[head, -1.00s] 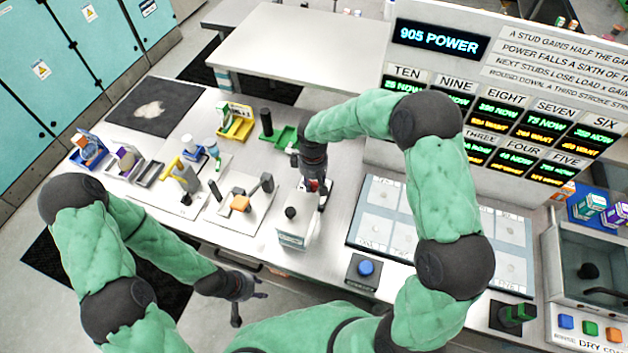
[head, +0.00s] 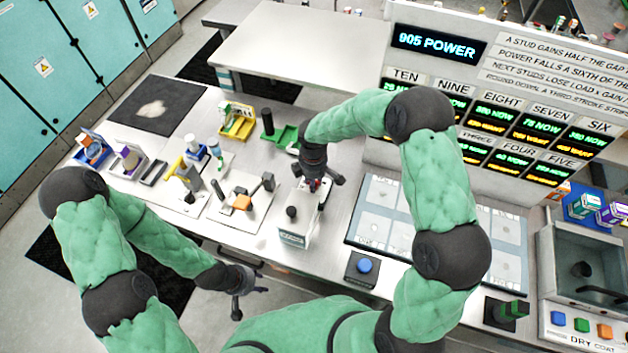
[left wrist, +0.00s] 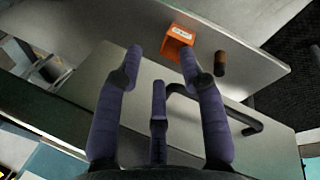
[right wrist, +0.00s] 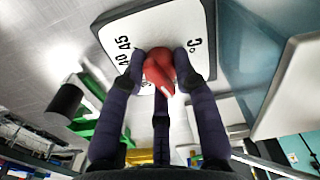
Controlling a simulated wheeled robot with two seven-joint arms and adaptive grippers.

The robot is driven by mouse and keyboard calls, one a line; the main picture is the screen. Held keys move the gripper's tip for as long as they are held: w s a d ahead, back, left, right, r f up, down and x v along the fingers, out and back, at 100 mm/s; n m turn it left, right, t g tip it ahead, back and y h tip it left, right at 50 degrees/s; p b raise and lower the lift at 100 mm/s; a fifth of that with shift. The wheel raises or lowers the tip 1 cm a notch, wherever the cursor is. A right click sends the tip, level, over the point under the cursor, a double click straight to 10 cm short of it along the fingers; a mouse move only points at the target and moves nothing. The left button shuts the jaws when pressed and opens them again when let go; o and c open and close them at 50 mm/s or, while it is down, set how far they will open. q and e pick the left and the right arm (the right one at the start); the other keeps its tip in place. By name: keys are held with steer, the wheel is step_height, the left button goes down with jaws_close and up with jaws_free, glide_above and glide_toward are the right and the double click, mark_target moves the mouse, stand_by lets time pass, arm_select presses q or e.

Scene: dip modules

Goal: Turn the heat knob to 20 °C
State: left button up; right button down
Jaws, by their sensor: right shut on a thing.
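The red heat knob (right wrist: 160,70) sits on a white dial plate (right wrist: 128,28) in the right wrist view. The plate shows black marks reading 40, 45 and °C. The other numbers are hidden, so I cannot read the setting. My right gripper (right wrist: 158,72) is shut on the knob, with its fingers around it. In the head view this gripper (head: 318,180) covers most of the knob. My left gripper (head: 238,290) hangs at the table's front edge, away from the dial. Its fingers are spread and empty in the left wrist view (left wrist: 160,72).
A white box with a black knob (head: 292,230) stands just in front of the dial. A green tray (head: 283,136) lies behind it, and a board with an orange block (head: 242,202) is to the left. A blue button (head: 364,265) is to the right.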

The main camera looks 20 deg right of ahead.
steer(key=shift+w+a+r, duration=0.2)
steer(key=shift+w+r, duration=0.05)
steer(key=c, duration=1.3)
jaws_free()
steer(key=o, duration=0.3)
steer(key=shift+a, duration=0.1)
steer(key=shift+s+f, duration=0.1)
steer(key=shift+r, duration=0.3)
step_height(320, 180, up, 11)
steer(key=shift+r, duration=0.2)
steer(key=shift+s+f, duration=0.1)
